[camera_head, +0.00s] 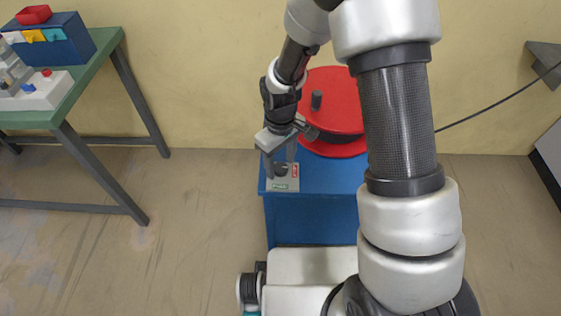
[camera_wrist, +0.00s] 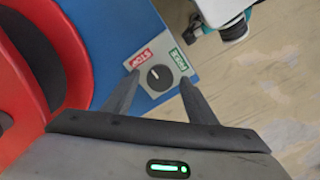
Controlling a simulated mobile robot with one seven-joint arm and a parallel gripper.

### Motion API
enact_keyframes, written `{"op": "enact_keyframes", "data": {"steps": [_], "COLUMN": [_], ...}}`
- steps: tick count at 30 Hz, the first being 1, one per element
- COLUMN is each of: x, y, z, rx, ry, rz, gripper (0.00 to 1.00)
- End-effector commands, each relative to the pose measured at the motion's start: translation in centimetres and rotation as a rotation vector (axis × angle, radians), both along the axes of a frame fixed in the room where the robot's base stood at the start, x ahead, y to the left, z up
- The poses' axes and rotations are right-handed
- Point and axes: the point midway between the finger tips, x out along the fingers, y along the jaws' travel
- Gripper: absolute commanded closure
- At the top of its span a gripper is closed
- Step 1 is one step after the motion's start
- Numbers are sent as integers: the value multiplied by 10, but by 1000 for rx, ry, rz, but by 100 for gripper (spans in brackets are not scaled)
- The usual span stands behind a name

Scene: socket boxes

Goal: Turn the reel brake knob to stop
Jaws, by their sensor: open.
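The brake knob (camera_wrist: 159,78) is a dark round knob with a pale pointer mark, on a grey plate (camera_wrist: 150,92) on the blue stand. The mark seems to point toward the upper left in the wrist view, but it is small. A red STOP label (camera_wrist: 143,60) and a green label (camera_wrist: 180,60), apparently FREE, sit beside the knob. My gripper (camera_wrist: 158,82) is open, with one finger on each side of the knob; I cannot tell whether they touch it. In the head view my gripper (camera_head: 280,163) points down over the plate and partly hides the knob.
The red reel (camera_head: 335,105) stands on the blue stand (camera_head: 310,215), close beside my gripper. A cable (camera_head: 495,102) runs right from the reel to a grey wall bracket (camera_head: 545,57). A green-topped table (camera_head: 75,85) with boxes is at the left. Floor between is clear.

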Motion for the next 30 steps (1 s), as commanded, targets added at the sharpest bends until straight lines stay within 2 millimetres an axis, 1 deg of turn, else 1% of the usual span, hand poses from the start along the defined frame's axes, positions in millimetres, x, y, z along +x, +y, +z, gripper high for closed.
{"op": "enact_keyframes", "data": {"steps": [5, 15, 19, 24, 27, 30], "x": [1, 2, 1, 1, 1, 0], "y": [0, 0, 0, 0, 0, 0], "z": [27, 110, 138, 162, 169, 172], "rx": [1, 2, 1, 1, 1, 1], "ry": [-4, -6, -6, -3, -3, -1], "rz": [-1, 0, 0, 0, 0, 0], "gripper": [48, 48, 48, 48, 48, 48]}}
